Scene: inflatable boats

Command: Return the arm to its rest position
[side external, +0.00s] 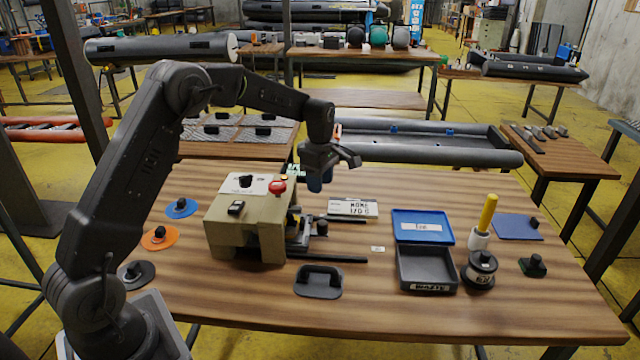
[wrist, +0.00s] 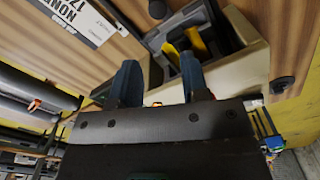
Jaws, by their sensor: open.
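My gripper (side external: 318,182) hangs at the end of my bent arm, above the back of the table and just right of the beige machine (side external: 228,225). Its blue fingertips point down. In the wrist view my gripper (wrist: 158,80) shows two blue fingers spread apart with nothing held between them. The beige machine (wrist: 258,52) lies beyond the fingers there, with a dark recess holding something yellow (wrist: 195,42). The machine carries a red knob (side external: 277,187) and black knobs on top.
A grey inflatable tube (side external: 430,150) lies behind.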

